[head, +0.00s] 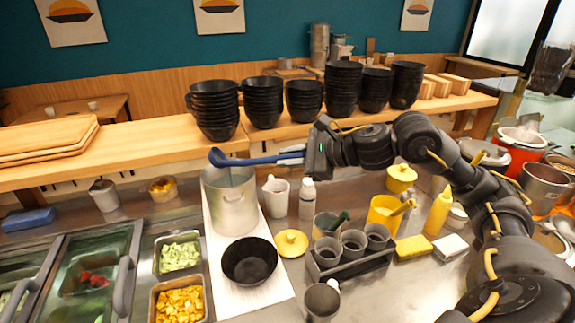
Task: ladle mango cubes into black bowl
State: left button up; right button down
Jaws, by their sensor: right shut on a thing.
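The black bowl (249,271) stands upright on a white board (222,279) in the middle front, and its inside looks dark and empty. Yellow mango cubes (180,304) fill a metal tray at the lower left. My right gripper (299,154) is shut on the handle of a blue ladle (250,160). The ladle points left, with its head above the rim of a tall metal pot (230,205), behind the bowl and well away from the mango. I cannot see clearly into the ladle's head. My left gripper is not in view.
A tray of pale green pieces (179,255) sits behind the mango, and a glass-lidded bin (92,280) is to its left. A white cup (276,195), a yellow lid (291,243) and a cup rack (345,262) stand right of the board. Stacked black bowls (263,100) line the wooden shelf.

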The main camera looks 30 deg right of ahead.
jog(key=s+a+f+m+t+h+b, duration=0.1)
jog(key=a+f+m+t+b, duration=0.4)
jog(key=m, duration=0.6)
jog(key=shift+s+f+t+h, duration=0.3)
jog(key=shift+s+f+h, duration=0.1)
jog(key=shift+s+f, duration=0.4)
jog(key=shift+s+d, duration=0.1)
jog(key=shift+r, duration=0.1)
dwell(0.6)
